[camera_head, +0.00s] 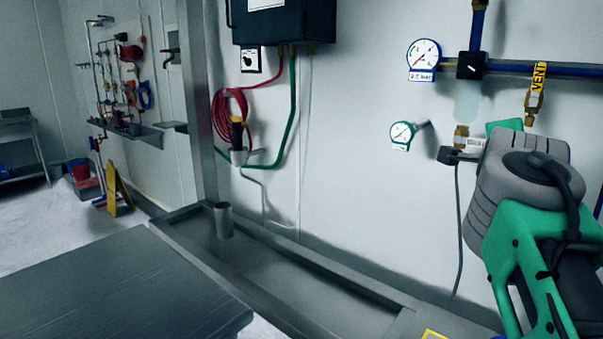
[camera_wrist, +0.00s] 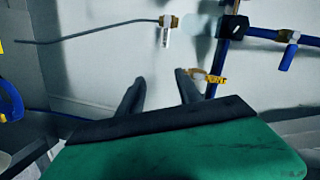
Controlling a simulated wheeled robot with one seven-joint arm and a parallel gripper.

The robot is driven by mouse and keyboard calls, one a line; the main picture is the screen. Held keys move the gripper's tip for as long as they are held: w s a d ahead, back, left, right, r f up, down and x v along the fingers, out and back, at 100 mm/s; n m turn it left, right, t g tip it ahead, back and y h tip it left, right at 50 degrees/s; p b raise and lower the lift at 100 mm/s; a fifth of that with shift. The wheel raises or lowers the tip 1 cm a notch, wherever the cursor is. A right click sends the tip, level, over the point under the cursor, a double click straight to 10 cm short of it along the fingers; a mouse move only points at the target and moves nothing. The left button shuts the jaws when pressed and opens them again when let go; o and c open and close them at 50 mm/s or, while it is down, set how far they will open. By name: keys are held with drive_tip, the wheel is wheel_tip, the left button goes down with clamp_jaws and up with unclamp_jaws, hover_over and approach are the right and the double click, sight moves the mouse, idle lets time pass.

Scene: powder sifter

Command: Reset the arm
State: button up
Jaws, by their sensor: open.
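My gripper (camera_wrist: 160,85) shows in the wrist view as two dark fingers standing apart, with only white wall visible between them. It is open and holds nothing. The green body of my gripper fills the lower part of that view. In the head view my arm, with grey and green links, is raised at the right edge in front of the wall. My fingertips cannot be made out there.
The wall carries a large gauge (camera_head: 424,54), a smaller gauge (camera_head: 401,134), a yellow VENT valve (camera_head: 537,80) and a red hose coil (camera_head: 229,113). A black box (camera_head: 284,20) hangs above. A metal cup (camera_head: 223,219) stands on the trough beside the steel table (camera_head: 115,285). The tabletop is clear.

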drive_tip(key=a+f+n+g+y+p, duration=0.2)
drive_tip(key=a+f+n+y+p, duration=0.15)
drive_tip(key=a+f+n, duration=0.35)
drive_tip(key=s+a+f+n+g+y+p, duration=0.1)
drive_tip(key=s+a+f+n+g+p, duration=0.1)
drive_tip(key=f, duration=0.5)
drive_tip(key=s+a+f+n+g+y+p, duration=0.2)
drive_tip(key=s+a+f+n+g+p, duration=0.1)
drive_tip(key=s+a+f+n, duration=0.4)
drive_tip(key=s+a+f+n+g+y+p, duration=0.2)
drive_tip(key=s+a+f+n+p, duration=0.2)
drive_tip(key=s+f+n, duration=0.1)
wheel_tip(320, 180, down, 3)
drive_tip(key=shift+s+a+r+g, duration=0.15)
drive_tip(key=shift+s+g, duration=0.25)
drive_tip(key=shift+s, duration=0.5)
drive_tip(key=shift+c, duration=0.6)
